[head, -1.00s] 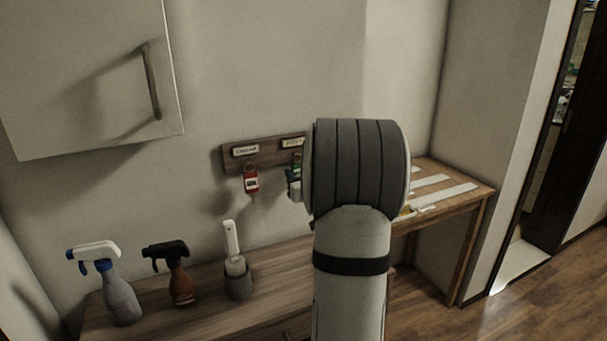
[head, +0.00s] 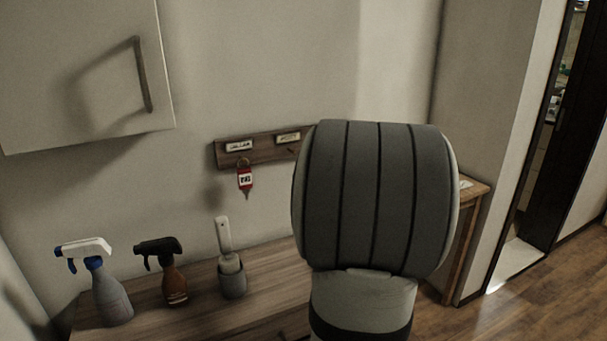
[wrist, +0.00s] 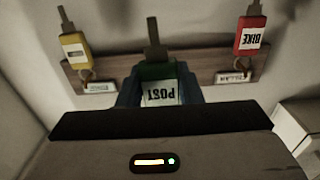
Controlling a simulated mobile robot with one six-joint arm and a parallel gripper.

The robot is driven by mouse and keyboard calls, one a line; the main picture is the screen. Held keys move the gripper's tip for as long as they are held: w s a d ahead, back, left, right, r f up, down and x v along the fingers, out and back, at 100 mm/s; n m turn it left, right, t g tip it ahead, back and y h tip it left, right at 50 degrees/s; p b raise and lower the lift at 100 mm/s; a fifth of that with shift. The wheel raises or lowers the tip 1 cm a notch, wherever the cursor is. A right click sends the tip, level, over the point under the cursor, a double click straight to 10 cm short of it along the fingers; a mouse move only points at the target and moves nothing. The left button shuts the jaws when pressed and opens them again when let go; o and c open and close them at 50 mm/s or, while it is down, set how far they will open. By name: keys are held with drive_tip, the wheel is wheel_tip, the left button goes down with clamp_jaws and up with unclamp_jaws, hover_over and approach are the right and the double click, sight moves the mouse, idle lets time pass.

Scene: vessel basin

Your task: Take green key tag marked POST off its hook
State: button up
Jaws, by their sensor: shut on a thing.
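The green key tag marked POST (wrist: 160,93) shows upside down in the wrist view, with its brown key pointing up in the picture. My gripper (wrist: 159,86) is shut on it, a blue finger on each side. The tag is in front of the wooden hook board (wrist: 200,66); its ring is hidden behind my gripper body. In the head view the board (head: 262,154) shows no green tag under its right label (head: 288,137). My arm hides the gripper and the held tag there.
A red tag marked BIKE (wrist: 251,35) and a yellow tag (wrist: 74,50) hang on the board. Spray bottles (head: 108,290) (head: 174,283) and a brush in a grey holder (head: 232,278) stand on the counter below. A cabinet (head: 75,80) hangs at upper left.

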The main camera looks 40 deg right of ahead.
drive_tip(key=r+v, duration=0.1)
drive_tip(key=v, duration=0.7)
drive_tip(key=shift+s+r+p, duration=0.3)
drive_tip(key=shift+r+p, duration=0.05)
drive_tip(key=shift+s+a, duration=0.1)
drive_tip(key=p+v, duration=0.1)
drive_tip(key=v, duration=0.6)
drive_tip(key=shift+s+a+p, duration=0.2)
drive_tip(key=shift+s+p, duration=0.15)
drive_tip(key=shift+s, duration=0.05)
idle(0.4)
